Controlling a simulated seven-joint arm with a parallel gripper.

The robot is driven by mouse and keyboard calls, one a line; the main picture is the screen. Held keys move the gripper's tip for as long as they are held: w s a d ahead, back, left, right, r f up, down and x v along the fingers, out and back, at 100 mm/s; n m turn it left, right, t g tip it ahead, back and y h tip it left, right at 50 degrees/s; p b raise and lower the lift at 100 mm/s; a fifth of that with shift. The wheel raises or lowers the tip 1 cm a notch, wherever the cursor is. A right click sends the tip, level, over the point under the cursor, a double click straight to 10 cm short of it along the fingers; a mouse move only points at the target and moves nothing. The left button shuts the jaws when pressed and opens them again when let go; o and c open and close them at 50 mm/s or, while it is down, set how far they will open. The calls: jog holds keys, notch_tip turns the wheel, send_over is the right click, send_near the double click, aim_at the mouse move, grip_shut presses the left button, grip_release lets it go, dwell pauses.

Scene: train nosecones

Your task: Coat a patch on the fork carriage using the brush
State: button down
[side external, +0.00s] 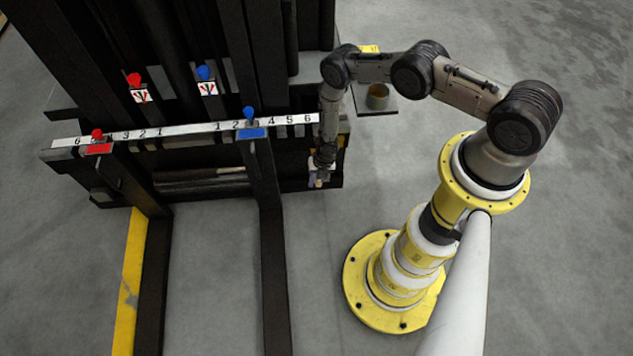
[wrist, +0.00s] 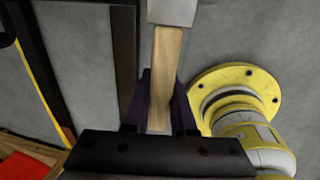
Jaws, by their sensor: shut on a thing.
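The fork carriage (side external: 215,188) is a dark frame with a white numbered strip (side external: 185,133) across it. My gripper (side external: 320,178) hangs low beside the carriage's right end; whether it touches the carriage is unclear. In the wrist view, my gripper (wrist: 162,92) has its dark purple fingers shut on the brush (wrist: 165,75). The brush shows a pale wooden handle and a grey metal band at the top edge. Its bristles are out of view there. No separate coated patch can be made out on the carriage.
A small cup (side external: 378,95) stands on a dark plate (side external: 377,109) behind my arm. Red (side external: 97,140) and blue (side external: 250,125) knobs sit on the carriage. Two forks extend forward, one (side external: 130,270) with a yellow edge. The grey floor between the right fork and my base is clear.

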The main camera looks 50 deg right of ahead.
jog(key=shift+w+d, duration=0.3)
jog(key=shift+d, duration=0.05)
dwell(1.7)
jog(key=s+a, duration=0.4)
jog(key=shift+a, duration=0.15)
dwell(0.6)
jog(key=shift+s, duration=0.1)
jog(key=shift+s+a, duration=1.05)
